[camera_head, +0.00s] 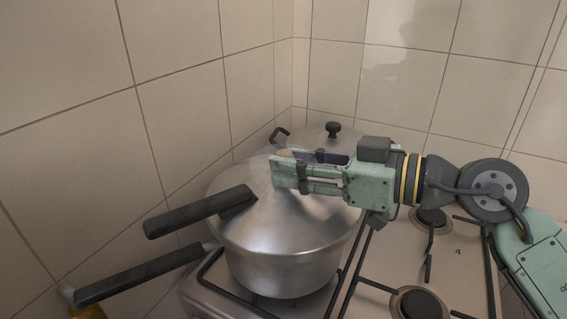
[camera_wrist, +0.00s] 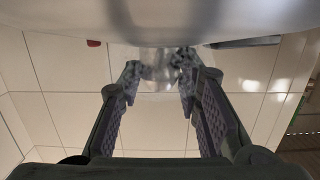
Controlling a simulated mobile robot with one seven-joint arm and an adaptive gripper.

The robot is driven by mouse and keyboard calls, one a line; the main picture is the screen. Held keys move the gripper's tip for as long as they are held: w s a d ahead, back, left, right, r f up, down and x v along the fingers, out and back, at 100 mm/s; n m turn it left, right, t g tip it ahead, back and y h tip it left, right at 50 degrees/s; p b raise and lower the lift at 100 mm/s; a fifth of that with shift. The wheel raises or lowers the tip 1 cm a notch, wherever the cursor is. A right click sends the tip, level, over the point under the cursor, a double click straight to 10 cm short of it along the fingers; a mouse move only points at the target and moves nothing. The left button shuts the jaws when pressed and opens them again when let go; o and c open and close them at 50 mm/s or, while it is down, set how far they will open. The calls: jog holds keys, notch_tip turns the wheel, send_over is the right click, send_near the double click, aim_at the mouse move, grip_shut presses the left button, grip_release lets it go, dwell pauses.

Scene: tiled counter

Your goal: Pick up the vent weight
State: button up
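The pressure cooker (camera_head: 285,265) is a silver pot with a domed lid, on the stove at the left. The vent weight (camera_wrist: 160,68) appears to be the small shiny metal piece on the lid, between my fingertips in the wrist view. In the head view my fingers hide it. My gripper (camera_head: 285,168) reaches in from the right, level, just over the lid. It also shows in the wrist view (camera_wrist: 160,78), with its fingers apart on either side of the metal piece. Whether the fingertips touch it is unclear.
The cooker's two black handles (camera_head: 200,211) stick out to the lower left. Another lidded pot with a black knob (camera_head: 333,129) stands behind. Bare burners (camera_head: 418,304) and grates lie at the right. Tiled walls (camera_head: 180,115) close in the left and back.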

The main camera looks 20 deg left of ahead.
jog(key=c, duration=0.7)
jog(key=shift+o, duration=0.2)
